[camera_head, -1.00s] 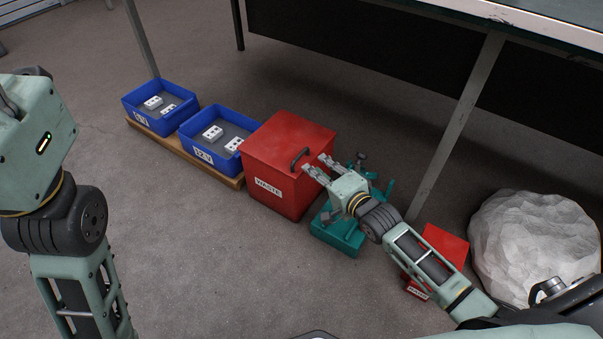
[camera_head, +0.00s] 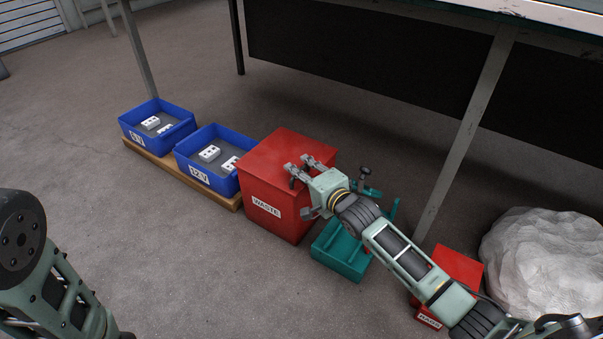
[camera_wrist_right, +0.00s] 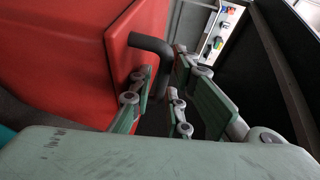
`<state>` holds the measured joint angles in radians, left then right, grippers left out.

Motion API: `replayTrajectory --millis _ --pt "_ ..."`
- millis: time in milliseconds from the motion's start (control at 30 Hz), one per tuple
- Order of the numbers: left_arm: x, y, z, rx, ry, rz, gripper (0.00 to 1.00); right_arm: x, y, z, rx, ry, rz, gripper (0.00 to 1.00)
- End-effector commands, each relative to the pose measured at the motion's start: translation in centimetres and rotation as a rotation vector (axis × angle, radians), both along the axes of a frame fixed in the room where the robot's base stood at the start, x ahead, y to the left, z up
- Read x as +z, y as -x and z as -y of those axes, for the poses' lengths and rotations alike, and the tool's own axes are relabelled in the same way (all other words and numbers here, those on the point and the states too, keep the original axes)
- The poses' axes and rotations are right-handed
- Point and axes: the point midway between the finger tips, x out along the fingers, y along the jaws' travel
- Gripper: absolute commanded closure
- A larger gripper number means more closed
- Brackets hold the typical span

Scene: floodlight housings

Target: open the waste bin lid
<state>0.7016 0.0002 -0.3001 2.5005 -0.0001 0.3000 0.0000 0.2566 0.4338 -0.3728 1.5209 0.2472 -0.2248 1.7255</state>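The red waste bin (camera_head: 272,200) with a white WASTE label stands in the middle of the head view. Its red lid (camera_head: 280,145) looks shut. In the right wrist view the dark bent lid handle (camera_wrist_right: 150,44) reaches in between the open fingers of my right gripper (camera_wrist_right: 163,82). I cannot tell whether a finger touches it. In the head view the fingers mostly hide the handle. My left gripper is out of view; only my left arm shows at lower left.
Two blue bins (camera_head: 177,115) (camera_head: 236,137) with white parts stand on a wooden board left of the waste bin. A table leg (camera_head: 465,135) stands behind.

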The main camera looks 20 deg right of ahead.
Motion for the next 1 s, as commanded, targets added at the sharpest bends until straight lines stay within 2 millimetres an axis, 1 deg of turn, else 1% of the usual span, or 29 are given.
replayTrajectory --millis 167,367,867,1000 --pt "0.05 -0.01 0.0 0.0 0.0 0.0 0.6 0.01 0.01 -0.02 0.0 0.0 -0.001 0.84" --pt "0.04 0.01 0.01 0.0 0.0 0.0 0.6 -0.01 0.04 -0.02 0.0 0.0 0.0 1.0" --pt "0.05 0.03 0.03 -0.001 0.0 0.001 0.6 -0.08 0.07 -0.01 0.0 -0.002 -0.003 1.0" --pt "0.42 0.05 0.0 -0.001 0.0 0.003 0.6 0.15 0.06 -0.02 0.0 0.001 -0.007 1.0"
